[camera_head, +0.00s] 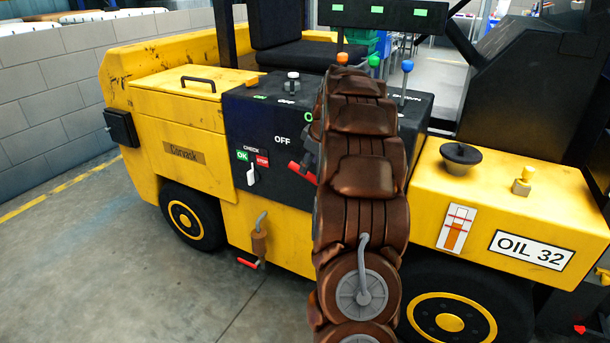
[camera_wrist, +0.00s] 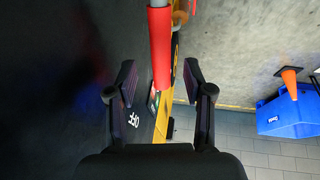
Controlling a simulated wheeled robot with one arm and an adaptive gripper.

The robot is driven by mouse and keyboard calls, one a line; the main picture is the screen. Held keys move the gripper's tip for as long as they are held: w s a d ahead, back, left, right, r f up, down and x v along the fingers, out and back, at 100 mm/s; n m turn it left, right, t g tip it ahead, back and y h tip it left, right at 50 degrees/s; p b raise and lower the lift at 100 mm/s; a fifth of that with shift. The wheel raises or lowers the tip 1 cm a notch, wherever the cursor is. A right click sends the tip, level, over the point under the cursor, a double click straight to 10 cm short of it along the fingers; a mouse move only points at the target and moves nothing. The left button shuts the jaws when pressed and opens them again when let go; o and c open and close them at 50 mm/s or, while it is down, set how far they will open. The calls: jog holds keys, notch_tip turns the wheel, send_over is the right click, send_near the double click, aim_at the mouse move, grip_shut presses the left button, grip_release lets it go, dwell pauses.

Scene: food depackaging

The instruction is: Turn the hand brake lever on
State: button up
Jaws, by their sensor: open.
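The hand brake lever has a red grip (camera_head: 301,172) that shows beside the "OFF" label on the dark side panel of the yellow forklift (camera_head: 180,145). The rest of the lever is hidden behind my brown arm in the head view. In the wrist view the red grip (camera_wrist: 160,48) runs from the top edge down between the two fingers. My gripper (camera_wrist: 160,82) is open, with a finger on each side of the grip and visible gaps. In the head view my gripper is mostly hidden by my arm.
Knobs with orange, green and blue balls (camera_head: 407,66) stand on the panel top. A small white switch (camera_head: 251,177) sits left of the lever. A pipe valve with a red handle (camera_head: 247,263) is lower. The wrist view shows a blue bin (camera_wrist: 290,116) and orange cone (camera_wrist: 290,82).

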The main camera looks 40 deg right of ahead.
jog(key=x, duration=0.5)
jog(key=shift+w+f, duration=0.15)
jog(key=shift+f, duration=0.2)
grip_shut()
dwell(0.3)
